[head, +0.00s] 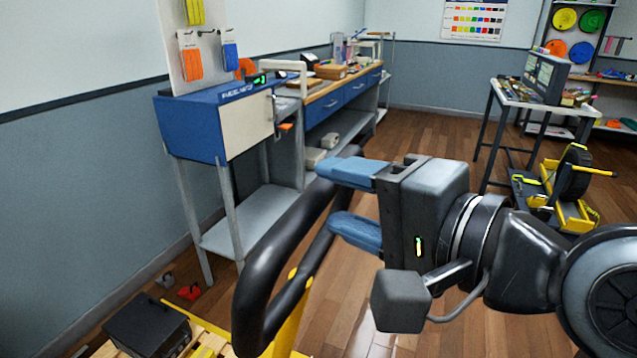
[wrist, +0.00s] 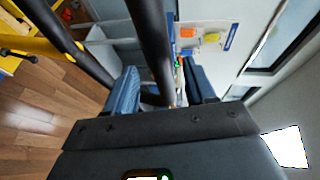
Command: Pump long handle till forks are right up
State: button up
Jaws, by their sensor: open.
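The long handle (head: 265,262) is a black loop on a yellow shaft (head: 290,322), leaning up in the lower middle of the head view. My gripper (head: 328,193) is at the upper right side of the loop, its two blue fingers apart. In the wrist view, a black bar of the handle (wrist: 150,45) runs down between the open fingers (wrist: 160,75); whether either finger touches it I cannot tell. The forks are not clearly visible.
A blue and white cabinet (head: 215,130) on legs stands along the left wall, with a workbench (head: 340,98) behind it. A metal table (head: 535,100) and a yellow wheeled cart (head: 570,212) stand at right. Wooden floor (head: 415,135) is clear between them.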

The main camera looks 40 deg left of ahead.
aim_at(311, 189)
jog(key=shift+x, duration=2.65)
jog(key=shift+c, duration=0.5)
grip_shut()
